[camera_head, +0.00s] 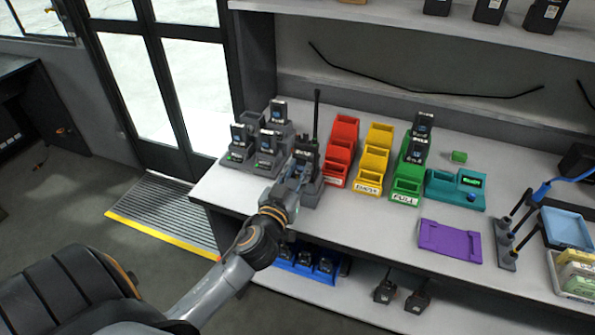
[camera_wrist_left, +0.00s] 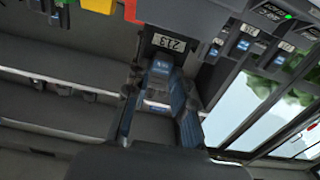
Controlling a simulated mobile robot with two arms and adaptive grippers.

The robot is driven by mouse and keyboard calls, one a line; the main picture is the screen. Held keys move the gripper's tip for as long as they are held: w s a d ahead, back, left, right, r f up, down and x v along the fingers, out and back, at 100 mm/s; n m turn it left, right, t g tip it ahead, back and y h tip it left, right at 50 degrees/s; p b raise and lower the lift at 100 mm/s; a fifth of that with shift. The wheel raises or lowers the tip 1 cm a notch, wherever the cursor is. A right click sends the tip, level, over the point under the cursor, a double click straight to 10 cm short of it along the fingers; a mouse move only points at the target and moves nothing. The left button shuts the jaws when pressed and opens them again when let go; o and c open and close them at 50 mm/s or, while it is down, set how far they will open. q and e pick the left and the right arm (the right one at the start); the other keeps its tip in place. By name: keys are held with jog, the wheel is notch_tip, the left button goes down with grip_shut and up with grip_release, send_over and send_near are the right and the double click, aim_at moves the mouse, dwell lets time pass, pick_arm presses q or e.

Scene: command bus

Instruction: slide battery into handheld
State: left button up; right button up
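The handheld (camera_head: 306,152) is a dark radio with a tall antenna, upright in a grey stand (camera_head: 312,190) near the counter's front edge. In the left wrist view, the dark block with a "213" label (camera_wrist_left: 171,43) appears to be part of this handheld or its stand. My left gripper (camera_head: 293,180) is right in front of the handheld and hides its lower front. In the left wrist view its two blue fingers close on the sides of a small grey battery (camera_wrist_left: 161,72) with a blue mark, close to the labelled block. Whether they touch cannot be told. My right gripper is not in view.
Grey chargers (camera_head: 262,145) with batteries stand to the left. Red (camera_head: 341,150), yellow (camera_head: 374,160) and green bins (camera_head: 408,170) stand to the right, then a teal tester (camera_head: 455,190) and a purple tray (camera_head: 450,240). A lower shelf (camera_head: 345,280) holds radios and a blue rack.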

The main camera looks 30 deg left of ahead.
pick_arm(q)
jog(key=o, duration=0.5)
jog(key=v, duration=1.2)
jog(key=shift+f, duration=0.1)
jog(key=s+d+f+m+g+h, duration=0.1)
jog(key=s+d+f+g, duration=0.15)
jog(key=f, duration=0.95)
jog(key=s+d+f+m+g+h, duration=0.1)
jog(key=d+f+g, duration=0.15)
jog(key=f, duration=0.85)
jog(key=s+d+f+g+h, duration=0.1)
jog(key=f+g, duration=0.2)
jog(key=f, duration=0.9)
jog(key=s+d+f+m+g+h, duration=0.15)
jog(key=s+f+g, duration=0.25)
jog(key=s+f, duration=0.95)
jog(key=s+f+g, duration=0.2)
jog(key=s+f, duration=0.2)
jog(key=s, duration=0.3)
jog(key=s+a+f+m+g, duration=0.1)
jog(key=s+f+g, duration=0.1)
jog(key=s+f, duration=0.3)
jog(key=s, duration=0.2)
jog(key=shift+s+f+g, duration=0.15)
jog(key=shift+s+g, duration=0.15)
